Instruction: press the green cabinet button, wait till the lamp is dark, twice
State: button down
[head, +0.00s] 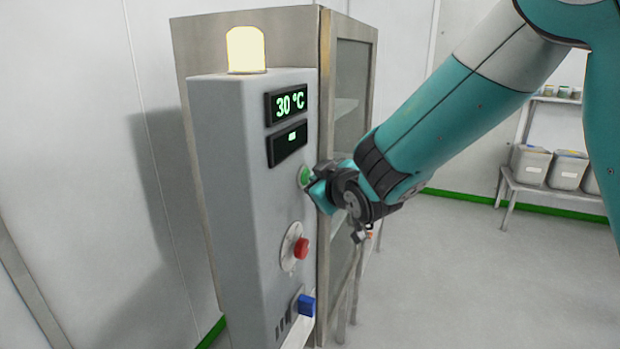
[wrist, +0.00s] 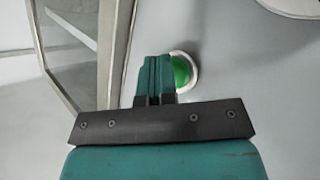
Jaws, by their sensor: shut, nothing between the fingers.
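The green button (head: 304,176) is on the front of the grey control cabinet (head: 240,190). In the wrist view the green button (wrist: 182,70) sits in a white ring, partly hidden behind my fingers. My gripper (wrist: 155,62) is shut with nothing between its fingers, its tips at or just in front of the button. In the head view my gripper (head: 312,186) is beside the button; I cannot tell whether it touches. The lamp (head: 246,50) on top of the cabinet is lit, pale yellow.
The cabinet carries a display reading 30 °C (head: 291,103), a second dark display (head: 288,144) with a small green mark, a red knob (head: 301,248) and a blue switch (head: 306,305). A glass-doored cabinet (head: 350,75) stands behind. A rack with bins (head: 530,165) is far right.

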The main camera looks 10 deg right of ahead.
jog(key=shift+d, duration=0.1)
jog(key=shift+s+d, duration=0.5)
jog(key=shift+d, duration=0.1)
jog(key=shift+d, duration=0.1)
jog(key=s+d, duration=0.1)
jog(key=d, duration=0.1)
jog(key=s+d+b, duration=0.1)
jog(key=s+d, duration=0.1)
dwell(0.4)
dwell(0.3)
jog(key=s+a+f+g+b, duration=0.1)
jog(key=s+a+g, duration=0.2)
jog(key=s+g, duration=0.4)
jog(key=s+a+f+g+y+b, duration=0.1)
jog(key=s+g, duration=0.6)
jog(key=s, duration=1.5)
jog(key=shift+s+a+f+m, duration=0.15)
jog(key=shift+a+f+m, duration=0.15)
jog(key=shift+a+f, duration=0.6)
